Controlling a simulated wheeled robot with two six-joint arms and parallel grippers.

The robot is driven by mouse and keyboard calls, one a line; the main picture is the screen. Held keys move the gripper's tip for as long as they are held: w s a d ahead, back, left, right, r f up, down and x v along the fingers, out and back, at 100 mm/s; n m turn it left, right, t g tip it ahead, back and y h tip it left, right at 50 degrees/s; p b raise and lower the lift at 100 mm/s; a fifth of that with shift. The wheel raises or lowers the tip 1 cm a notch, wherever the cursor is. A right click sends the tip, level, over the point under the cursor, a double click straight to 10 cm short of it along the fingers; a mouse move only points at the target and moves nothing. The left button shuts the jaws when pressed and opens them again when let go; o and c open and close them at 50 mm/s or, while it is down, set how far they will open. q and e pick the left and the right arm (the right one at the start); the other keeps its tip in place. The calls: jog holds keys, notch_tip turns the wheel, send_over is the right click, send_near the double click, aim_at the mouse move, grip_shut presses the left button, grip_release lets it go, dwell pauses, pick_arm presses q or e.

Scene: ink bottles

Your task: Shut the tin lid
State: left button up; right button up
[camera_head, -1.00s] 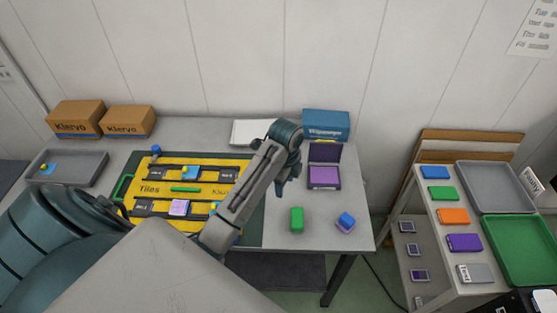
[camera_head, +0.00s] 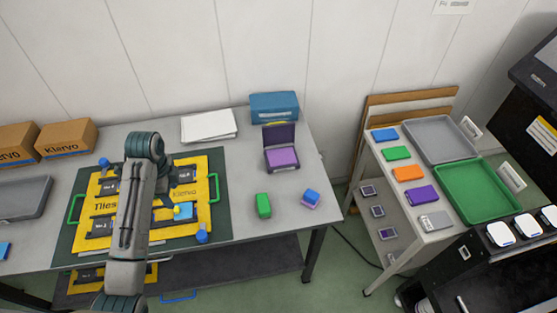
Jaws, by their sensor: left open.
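The tin (camera_head: 282,158) stands on the table right of centre, with purple contents or a purple inside showing. Its dark lid (camera_head: 279,135) is raised upright at the back, so the tin is open. My left gripper (camera_head: 166,186) is over the yellow tile board, well to the left of the tin and apart from it. It is open, and its fingers are partly hidden by my own arm. My right gripper is not in view.
The yellow board (camera_head: 213,187) lies left. A shelf with a green tray (camera_head: 482,191) stands right.

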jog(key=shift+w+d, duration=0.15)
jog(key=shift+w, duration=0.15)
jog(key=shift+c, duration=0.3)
